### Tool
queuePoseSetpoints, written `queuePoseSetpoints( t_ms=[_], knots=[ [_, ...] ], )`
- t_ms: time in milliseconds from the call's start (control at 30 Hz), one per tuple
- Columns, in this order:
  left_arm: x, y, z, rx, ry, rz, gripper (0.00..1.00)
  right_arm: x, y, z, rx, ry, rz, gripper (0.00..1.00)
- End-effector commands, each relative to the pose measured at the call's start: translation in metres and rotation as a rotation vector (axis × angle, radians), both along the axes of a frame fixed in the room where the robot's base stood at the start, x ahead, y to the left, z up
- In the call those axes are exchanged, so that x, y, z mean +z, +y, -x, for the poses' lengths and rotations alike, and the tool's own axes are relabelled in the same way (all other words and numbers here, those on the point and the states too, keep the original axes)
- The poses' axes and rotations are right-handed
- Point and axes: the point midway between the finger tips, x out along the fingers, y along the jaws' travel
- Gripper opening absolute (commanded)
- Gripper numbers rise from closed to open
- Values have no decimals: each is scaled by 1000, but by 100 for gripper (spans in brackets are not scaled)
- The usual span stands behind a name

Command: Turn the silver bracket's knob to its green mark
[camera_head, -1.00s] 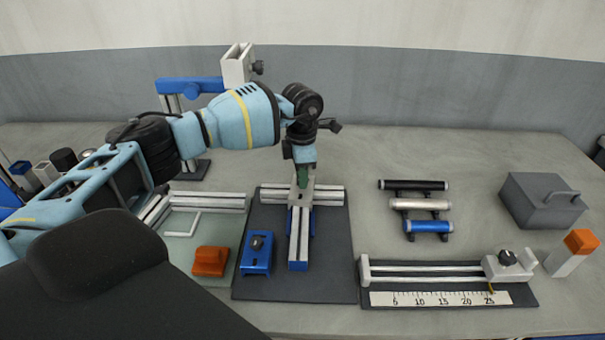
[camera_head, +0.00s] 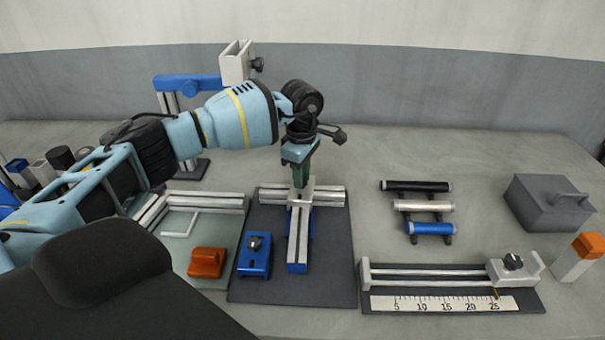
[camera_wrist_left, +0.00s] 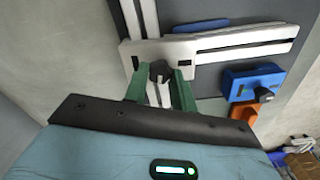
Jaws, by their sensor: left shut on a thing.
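The silver bracket (camera_head: 309,187) is a pale plate at the T-joint of the silver rails on the dark mat. In the left wrist view the bracket (camera_wrist_left: 185,50) carries a dark knob (camera_wrist_left: 160,69). My left gripper (camera_head: 301,182) points down onto it from above. Its green fingers are on either side of the knob and shut on it, as the left wrist view of the gripper (camera_wrist_left: 160,80) shows. The fingers hide the knob in the head view. I cannot make out the green mark. My right gripper is not in view.
A blue bracket (camera_head: 254,262) with a black knob and an orange block (camera_head: 207,262) lie to the left. A ruler jig (camera_head: 430,273), several short tubes (camera_head: 425,205) and a grey box (camera_head: 549,203) stand to the right. A tall blue-armed stand (camera_head: 188,83) is behind my arm.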

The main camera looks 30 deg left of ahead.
Motion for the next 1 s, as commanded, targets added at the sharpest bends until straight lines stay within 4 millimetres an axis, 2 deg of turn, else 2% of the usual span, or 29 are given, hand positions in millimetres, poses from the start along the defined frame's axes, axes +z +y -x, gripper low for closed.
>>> queuePoseSetpoints(
  t_ms=[1000],
  knots=[
    [-1, 0, 0, -583, 0, 0, 3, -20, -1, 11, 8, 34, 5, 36]
  ],
)
